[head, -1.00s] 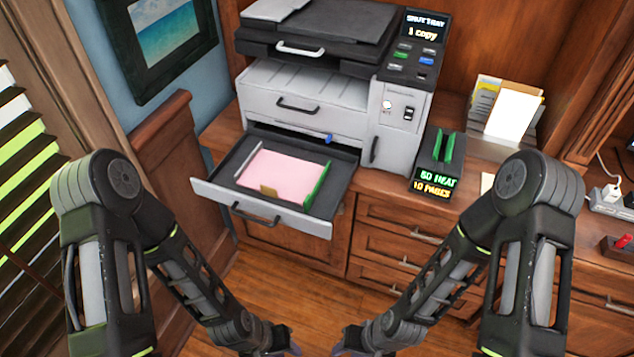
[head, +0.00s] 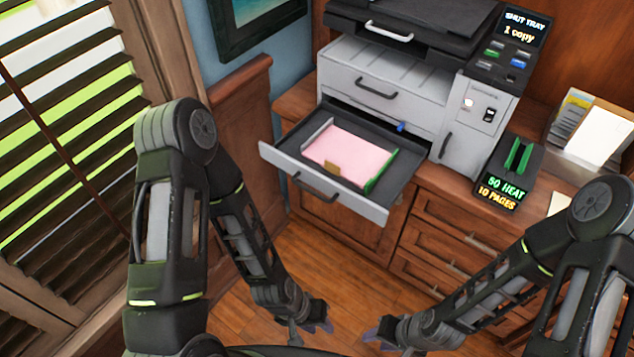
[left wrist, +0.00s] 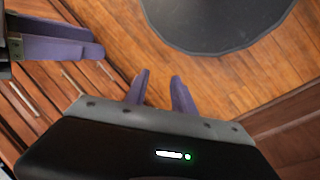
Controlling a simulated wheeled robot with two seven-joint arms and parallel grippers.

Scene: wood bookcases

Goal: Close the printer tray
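The grey printer (head: 395,85) stands on the wooden counter in the head view. Its paper tray (head: 337,192) is pulled out at the front, holding pink paper (head: 350,154) between guides, one of them green. The tray has a dark handle (head: 314,190) on its front panel. My left gripper (head: 322,327) is below and in front of the tray, apart from it. In the left wrist view its two purple fingers (left wrist: 160,76) stand apart with nothing between them. My right gripper (head: 372,333) hangs low beside it, away from the tray; its finger gap is unclear.
A small device with green fins (head: 518,158) and a lit display stands right of the printer. A paper holder (head: 590,135) is farther right. Wooden drawers (head: 450,235) lie below the counter. Window blinds (head: 65,130) are at left. Floor in front is clear.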

